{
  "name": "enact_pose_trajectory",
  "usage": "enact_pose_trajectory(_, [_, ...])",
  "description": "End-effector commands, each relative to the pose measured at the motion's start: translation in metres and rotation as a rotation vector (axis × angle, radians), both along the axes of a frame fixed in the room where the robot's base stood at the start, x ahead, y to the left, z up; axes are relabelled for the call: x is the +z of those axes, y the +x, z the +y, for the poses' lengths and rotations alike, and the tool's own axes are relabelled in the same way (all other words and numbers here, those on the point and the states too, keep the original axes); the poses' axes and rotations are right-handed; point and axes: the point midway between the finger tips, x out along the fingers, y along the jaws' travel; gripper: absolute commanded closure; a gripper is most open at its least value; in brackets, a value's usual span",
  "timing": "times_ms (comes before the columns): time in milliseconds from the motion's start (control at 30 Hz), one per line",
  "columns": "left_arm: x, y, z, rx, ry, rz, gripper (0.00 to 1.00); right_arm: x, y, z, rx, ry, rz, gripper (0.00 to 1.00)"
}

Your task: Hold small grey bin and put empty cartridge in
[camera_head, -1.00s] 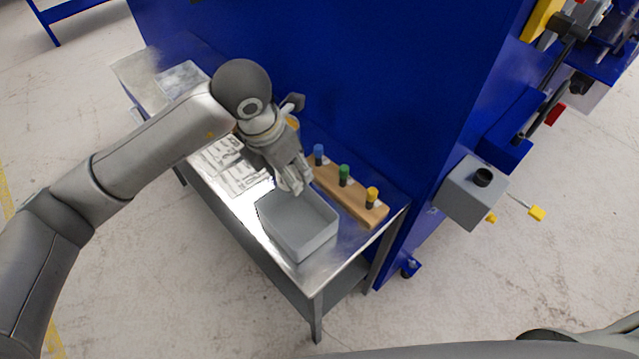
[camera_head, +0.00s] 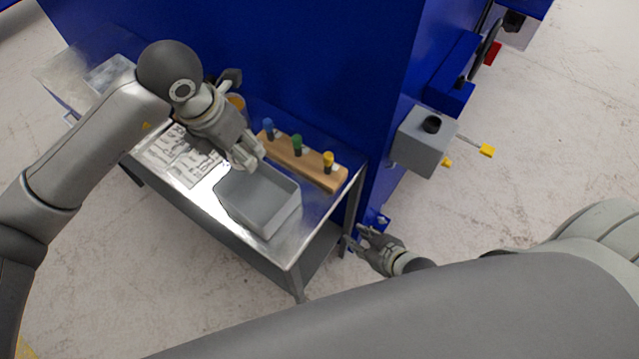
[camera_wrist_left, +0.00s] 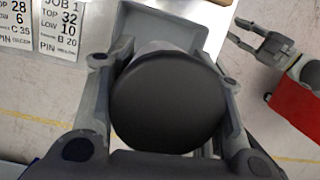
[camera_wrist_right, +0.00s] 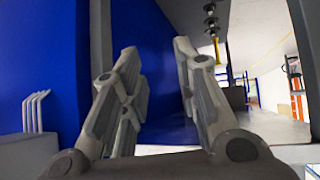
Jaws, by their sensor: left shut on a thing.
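The small grey bin (camera_head: 282,217) stands upright on the metal table, and no contents show in its visible part. Its grey wall also shows at the top of the left wrist view (camera_wrist_left: 135,28). My left gripper (camera_head: 245,164) is over the bin's back left corner. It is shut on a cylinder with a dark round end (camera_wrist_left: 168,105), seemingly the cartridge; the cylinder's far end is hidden. My right gripper (camera_head: 356,238) is right of the table, apart from the bin. Its fingers (camera_wrist_right: 158,55) are spread and empty.
A wooden block (camera_head: 310,167) with blue, green and yellow pegs lies behind the bin. Printed sheets (camera_head: 180,155) lie left of it on the metal table (camera_head: 300,245). The blue machine wall (camera_head: 330,80) closes the back. A grey box (camera_head: 423,145) juts from it.

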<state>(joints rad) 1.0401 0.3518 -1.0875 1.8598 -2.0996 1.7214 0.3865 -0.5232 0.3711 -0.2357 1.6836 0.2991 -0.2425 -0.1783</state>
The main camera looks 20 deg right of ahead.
Motion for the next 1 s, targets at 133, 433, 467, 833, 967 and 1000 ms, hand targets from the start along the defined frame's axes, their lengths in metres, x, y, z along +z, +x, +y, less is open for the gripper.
enact_pose_trajectory(133, [0.001, 0.000, 0.000, 0.000, -0.002, -0.001, 0.86, 0.073, 0.016, 0.027, 0.073, 0.057, -0.122, 0.71])
enact_pose_trajectory(433, [0.001, 0.000, 0.000, 0.000, -0.002, -0.001, 0.86, 0.195, 0.056, 0.075, 0.180, 0.174, -0.249, 0.71])
enact_pose_trajectory(467, [0.001, 0.000, 0.000, 0.000, -0.002, -0.001, 0.86, 0.203, 0.058, 0.079, 0.190, 0.182, -0.254, 0.71])
enact_pose_trajectory(833, [0.001, 0.000, 0.000, 0.000, -0.002, -0.001, 0.86, 0.223, 0.077, 0.100, 0.221, 0.209, -0.271, 0.71])
enact_pose_trajectory(967, [0.001, 0.000, 0.000, 0.000, -0.002, -0.001, 0.86, 0.214, 0.096, 0.112, 0.220, 0.209, -0.272, 0.71])
enact_pose_trajectory(1000, [0.001, 0.000, 0.000, 0.000, -0.002, -0.001, 0.86, 0.211, 0.102, 0.116, 0.220, 0.210, -0.271, 0.71])
